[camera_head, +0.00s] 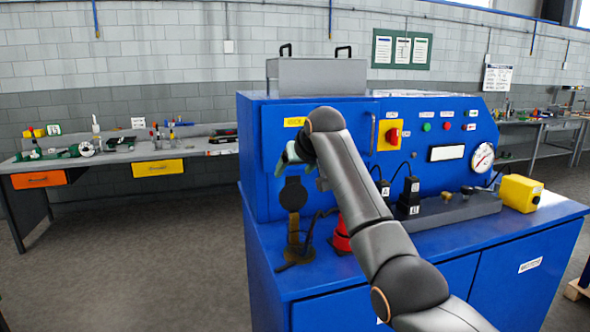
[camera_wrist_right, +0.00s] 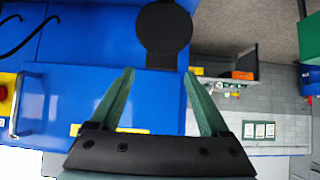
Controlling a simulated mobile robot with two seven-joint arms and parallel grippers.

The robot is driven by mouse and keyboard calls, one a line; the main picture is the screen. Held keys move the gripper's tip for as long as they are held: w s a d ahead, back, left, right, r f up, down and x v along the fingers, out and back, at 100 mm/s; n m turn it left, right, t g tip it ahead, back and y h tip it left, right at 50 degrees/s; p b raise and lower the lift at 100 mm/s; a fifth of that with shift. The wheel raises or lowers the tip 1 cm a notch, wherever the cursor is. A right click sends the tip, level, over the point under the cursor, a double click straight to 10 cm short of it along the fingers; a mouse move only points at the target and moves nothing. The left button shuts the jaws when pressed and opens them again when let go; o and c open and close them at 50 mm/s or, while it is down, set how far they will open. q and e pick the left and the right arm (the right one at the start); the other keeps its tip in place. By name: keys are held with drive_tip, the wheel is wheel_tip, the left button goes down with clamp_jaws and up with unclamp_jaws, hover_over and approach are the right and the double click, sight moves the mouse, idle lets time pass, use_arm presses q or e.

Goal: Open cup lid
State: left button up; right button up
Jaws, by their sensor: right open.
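A round black disc (camera_head: 293,194), which looks like the lid, stands face-on at the left front of the blue machine. A dark stem runs below it to a brownish base (camera_head: 296,250); I cannot make out a cup body. The disc also shows at the top centre of the right wrist view (camera_wrist_right: 164,28), beyond the fingertips. My right gripper (camera_head: 287,156) is just above the disc in the head view, apart from it. Its two green fingers (camera_wrist_right: 158,75) are spread with nothing between them. The left gripper is not in view.
The blue machine (camera_head: 262,160) rises close behind the gripper. A red object (camera_head: 341,238), partly hidden by my arm, stands right of the disc's base. Black cables lie near the base. A yellow box (camera_head: 520,193) is at the right. The floor to the left is clear.

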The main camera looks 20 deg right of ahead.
drive_tip(key=shift+s, duration=0.15)
drive_tip(key=b+v, duration=0.3)
drive_tip(key=v, duration=0.9)
drive_tip(key=shift+b, duration=0.35)
drive_tip(key=shift+s+r, duration=0.15)
